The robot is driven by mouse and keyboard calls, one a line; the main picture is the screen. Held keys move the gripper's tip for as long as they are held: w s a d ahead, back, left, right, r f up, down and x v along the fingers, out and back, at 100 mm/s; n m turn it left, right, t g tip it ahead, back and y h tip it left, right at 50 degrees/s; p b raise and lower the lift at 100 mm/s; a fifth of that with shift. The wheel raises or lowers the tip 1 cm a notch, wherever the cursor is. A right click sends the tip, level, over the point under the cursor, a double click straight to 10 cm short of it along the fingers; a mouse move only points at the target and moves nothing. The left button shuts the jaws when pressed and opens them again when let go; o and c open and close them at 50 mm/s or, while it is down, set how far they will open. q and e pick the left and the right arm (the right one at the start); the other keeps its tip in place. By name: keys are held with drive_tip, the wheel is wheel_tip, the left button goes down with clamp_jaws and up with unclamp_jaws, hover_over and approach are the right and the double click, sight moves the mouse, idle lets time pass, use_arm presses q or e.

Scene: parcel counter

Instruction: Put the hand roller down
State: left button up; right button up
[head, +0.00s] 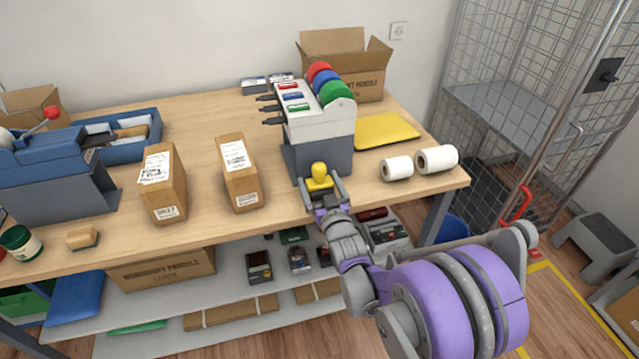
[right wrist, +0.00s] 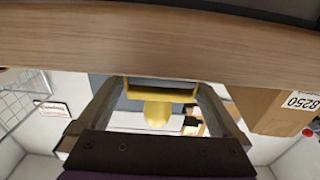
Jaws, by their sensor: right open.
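The yellow hand roller (head: 319,177), with a rounded knob, is at the front of the wooden counter, just before the tape dispenser. It also shows in the right wrist view (right wrist: 158,110), knob towards the palm. My right gripper (head: 322,188) is open, with its fingers on either side of the roller. In the right wrist view the gripper (right wrist: 160,92) has a finger to each side of the yellow body. I cannot tell whether the roller's underside touches the counter. My left gripper is not in view.
The grey dispenser (head: 322,130) with coloured reels stands close behind. Two brown cartons (head: 240,180) stand to the left. White label rolls (head: 436,159) and a yellow envelope (head: 386,131) lie to the right. The counter is bare between the cartons and dispenser.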

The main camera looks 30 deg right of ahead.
drive_tip(key=s+a+f+n+g+y, duration=0.1)
drive_tip(key=s+a+f+g, duration=0.2)
drive_tip(key=s, duration=0.7)
drive_tip(key=s+a+f+n+g+y, duration=0.1)
drive_tip(key=s+a+g, duration=0.4)
drive_tip(key=s, duration=0.5)
drive_tip(key=s+a+f+g+y+b, duration=0.1)
drive_tip(key=s+a+f+g, duration=0.4)
drive_tip(key=s, duration=0.5)
drive_tip(key=shift+s+a+f+n+y, duration=0.15)
drive_tip(key=shift+s+a+n+y, duration=0.25)
drive_tip(key=shift+a+y, duration=0.45)
drive_tip(key=shift+w+a, duration=0.1)
